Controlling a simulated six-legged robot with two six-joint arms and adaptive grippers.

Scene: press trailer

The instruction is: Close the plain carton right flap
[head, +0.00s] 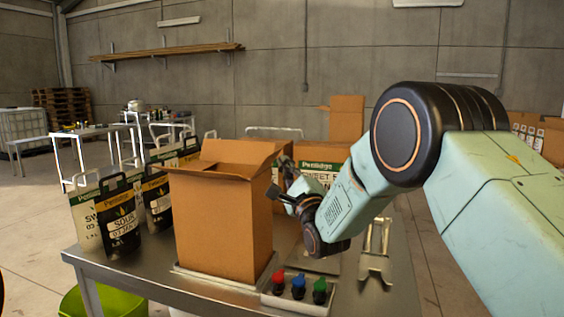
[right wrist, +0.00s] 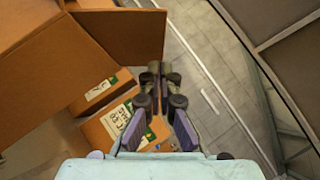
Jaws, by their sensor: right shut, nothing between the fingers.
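The plain carton (head: 222,225) stands upright on the metal table, its top open with flaps up or spread. Its right flap (head: 266,157) sticks up and outward at the right. In the right wrist view a brown flap (right wrist: 122,36) of the carton stands out just left of the fingers. My right gripper (head: 281,180) is at the carton's upper right side, below the raised flap. It also shows in the right wrist view (right wrist: 156,72), shut and empty, beside the flap's edge; I cannot tell whether they touch. My left gripper is not in view.
Printed bags (head: 119,225) stand left of the carton. A printed box (head: 320,165) is behind my right gripper. Red, blue and green knobs (head: 299,287) sit at the table's front edge, with a metal bracket (head: 375,255) to their right. A green bin (head: 100,305) is below.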

